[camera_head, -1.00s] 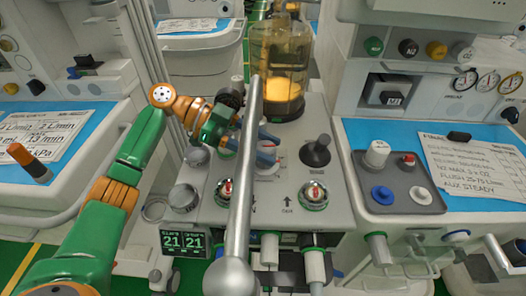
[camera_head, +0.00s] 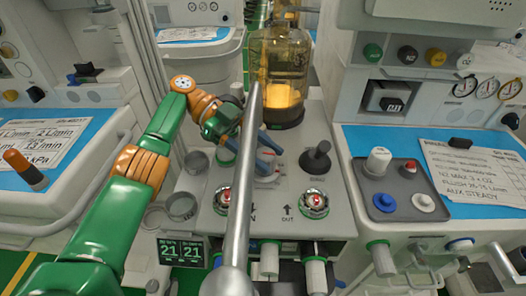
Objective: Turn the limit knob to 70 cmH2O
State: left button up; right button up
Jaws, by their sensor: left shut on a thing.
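The limit knob (camera_head: 266,168) appears to be the pale dial on the grey top panel, behind a slanting silver pole. My left gripper (camera_head: 268,156), with blue-grey fingers, reaches it from the upper left and is shut on it. The pole and the fingers hide most of the knob, so its pointer and scale cannot be read. My left arm, green and orange, comes in from the lower left. My right gripper is not in view.
The silver pole (camera_head: 245,170) crosses in front of the gripper. A black knob (camera_head: 316,160) stands right of the dial, and an amber canister (camera_head: 283,75) behind it. Two red-centred gauges (camera_head: 314,203) sit in front. A grey tray (camera_head: 400,190) lies on the right cart.

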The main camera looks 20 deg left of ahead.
pick_arm(q)
jog(key=shift+f, duration=0.15)
jog(key=o, duration=1.4)
jog(key=shift+d, duration=0.1)
jog(key=shift+c, duration=0.2)
jog(key=shift+n+t, duration=0.3)
jog(key=shift+t, duration=0.1)
